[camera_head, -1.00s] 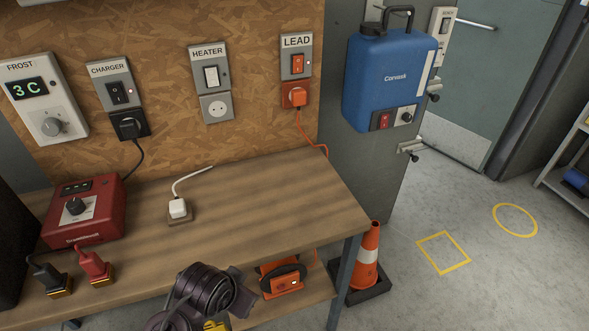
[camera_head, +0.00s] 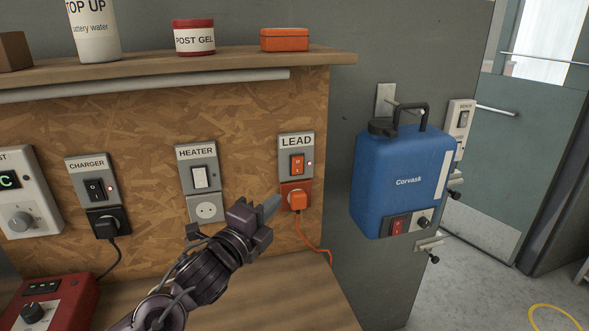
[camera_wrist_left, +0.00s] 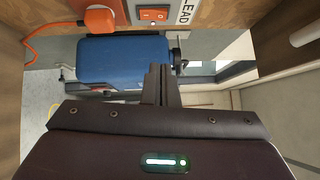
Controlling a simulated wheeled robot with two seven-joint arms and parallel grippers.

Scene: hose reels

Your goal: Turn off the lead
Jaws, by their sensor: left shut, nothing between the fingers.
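The LEAD switch (camera_head: 297,164) is an orange rocker on a grey plate, with a small lit red lamp at its right side. An orange plug (camera_head: 298,200) sits in the orange socket below it, and its orange cord hangs down. My left gripper (camera_head: 272,206) is shut and empty, in front of the board just left of the plug and below the switch, apart from the switch. In the left wrist view the switch (camera_wrist_left: 153,14) is at the top, beyond the shut fingertips (camera_wrist_left: 158,70), and the plug (camera_wrist_left: 101,20) is left of it. My right gripper is out of view.
The HEATER switch (camera_head: 199,177) and CHARGER switch (camera_head: 95,189) are to the left on the same board. A blue Corvask canister (camera_head: 405,180) hangs to the right. A shelf (camera_head: 180,72) juts out above; the workbench (camera_head: 290,300) lies below.

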